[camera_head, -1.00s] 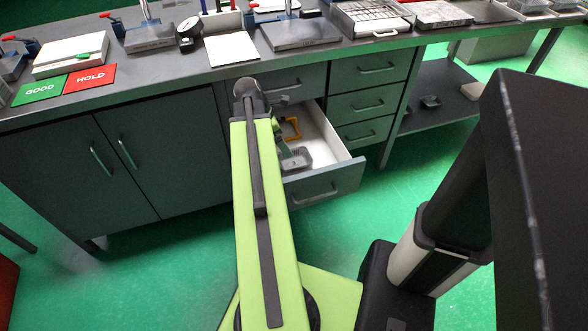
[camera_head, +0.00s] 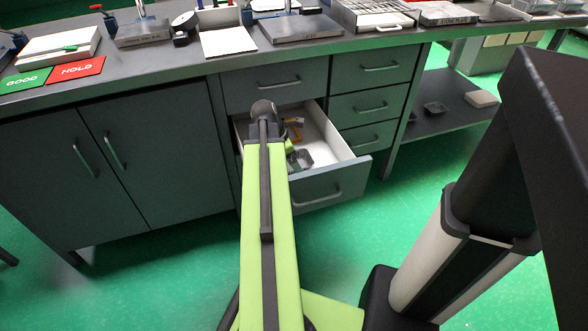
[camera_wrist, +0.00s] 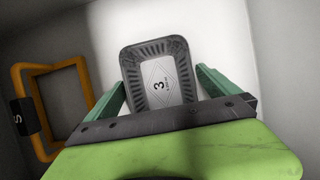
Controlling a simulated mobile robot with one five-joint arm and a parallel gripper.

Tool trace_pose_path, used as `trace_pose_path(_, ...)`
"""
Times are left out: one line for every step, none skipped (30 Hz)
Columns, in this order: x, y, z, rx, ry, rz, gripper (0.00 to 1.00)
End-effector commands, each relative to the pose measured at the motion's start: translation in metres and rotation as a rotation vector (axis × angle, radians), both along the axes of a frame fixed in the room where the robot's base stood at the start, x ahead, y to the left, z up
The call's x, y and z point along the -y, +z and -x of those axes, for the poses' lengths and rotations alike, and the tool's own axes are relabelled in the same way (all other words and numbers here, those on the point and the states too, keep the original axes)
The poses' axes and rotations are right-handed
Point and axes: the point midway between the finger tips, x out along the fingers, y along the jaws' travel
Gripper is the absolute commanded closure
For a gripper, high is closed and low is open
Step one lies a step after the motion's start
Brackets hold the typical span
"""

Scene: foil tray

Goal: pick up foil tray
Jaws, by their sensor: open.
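I cannot tell whether either touches. The tray's near end is hidden behind my gripper's dark bar.
An orange frame with a black "S" tag (camera_wrist: 84,88) lies left of the tray in the drawer. The drawer walls enclose both. The worktop (camera_head: 320,50) above carries several tools and plates. Another small tray (camera_head: 436,108) sits on the lower shelf at right.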

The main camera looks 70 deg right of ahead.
Motion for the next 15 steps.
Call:
trace_pose_path(-0.0001, 0.0013, -0.0002, 0.0, 0.0, 0.0, 0.0)
trace_pose_path(-0.0001, 0.0014, -0.0003, 0.0, 0.0, 0.0, 0.0)
trace_pose_path(-0.0001, 0.0014, -0.0003, 0.0, 0.0, 0.0, 0.0)
trace_pose_path(-0.0001, 0.0013, -0.0003, 0.0, 0.0, 0.0, 0.0)
trace_pose_path(-0.0001, 0.0011, -0.0002, 0.0, 0.0, 0.0, 0.0)
trace_pose_path(-0.0001, 0.0007, -0.0003, 0.0, 0.0, 0.0, 0.0)
trace_pose_path(-0.0001, 0.0003, -0.0003, 0.0, 0.0, 0.0, 0.0)
trace_pose_path(-0.0002, -0.0002, -0.0003, 0.0, 0.0, 0.0, 0.0)
trace_pose_path(-0.0001, -0.0008, -0.0003, 0.0, 0.0, 0.0, 0.0)
trace_pose_path(-0.0001, -0.0013, -0.0003, 0.0, 0.0, 0.0, 0.0)
trace_pose_path(-0.0001, -0.0019, -0.0003, 0.0, 0.0, 0.0, 0.0)
trace_pose_path(-0.0002, -0.0025, -0.0003, 0.0, 0.0, 0.0, 0.0)
trace_pose_path(-0.0002, -0.0016, -0.0004, 0.0, 0.0, 0.0, 0.04)
trace_pose_path(-0.0002, -0.0015, -0.0004, 0.0, 0.0, 0.0, 0.08)
trace_pose_path(-0.0002, -0.0015, -0.0004, 0.0, 0.0, 0.0, 0.13)
